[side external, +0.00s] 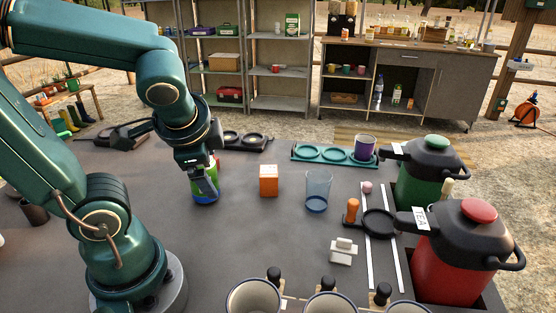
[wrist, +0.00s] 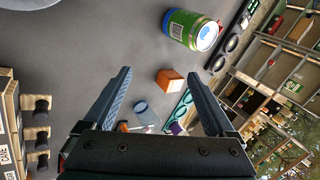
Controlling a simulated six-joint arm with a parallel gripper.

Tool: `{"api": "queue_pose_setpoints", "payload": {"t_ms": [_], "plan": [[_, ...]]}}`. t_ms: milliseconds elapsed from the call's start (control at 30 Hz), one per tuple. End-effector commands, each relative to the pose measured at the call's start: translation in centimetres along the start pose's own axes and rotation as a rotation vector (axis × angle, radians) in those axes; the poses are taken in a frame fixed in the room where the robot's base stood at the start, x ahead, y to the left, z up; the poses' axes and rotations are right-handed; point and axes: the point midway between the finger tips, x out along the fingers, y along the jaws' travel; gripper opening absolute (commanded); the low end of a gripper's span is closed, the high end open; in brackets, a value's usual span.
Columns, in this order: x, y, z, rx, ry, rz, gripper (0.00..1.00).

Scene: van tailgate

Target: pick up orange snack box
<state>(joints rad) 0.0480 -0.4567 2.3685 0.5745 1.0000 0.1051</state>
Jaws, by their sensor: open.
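The orange snack box (side external: 268,181) stands upright on the grey table, right of my gripper (side external: 203,164) in the side view. In the wrist view the orange snack box (wrist: 170,80) shows beyond the gap between my two fingers. My gripper is open, with nothing between the fingers, and is apart from the box. In the side view my fingers are hard to make out where they overlap a green and blue can (side external: 205,188).
A clear blue cup (side external: 318,188) stands right of the box. A teal tray (side external: 335,155) holds a purple cup (side external: 365,148). Green (side external: 430,172) and red (side external: 465,250) jugs stand at the right.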

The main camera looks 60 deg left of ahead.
Motion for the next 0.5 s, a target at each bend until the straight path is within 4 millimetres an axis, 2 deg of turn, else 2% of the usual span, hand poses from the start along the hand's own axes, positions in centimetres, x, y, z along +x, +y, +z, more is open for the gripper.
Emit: {"api": "queue_pose_setpoints", "payload": {"t_ms": [133, 233, 400, 500], "plan": [[2.3, -3.0, -0.1, 0.283, -0.147, -0.135, 0.9], [3.7, -4.9, -0.9, 0.477, -0.229, -0.223, 0.9], [6.2, -7.0, -3.5, 0.806, -0.337, -0.356, 0.9], [7.8, -7.4, -5.5, 0.997, -0.383, -0.425, 0.9]]}}
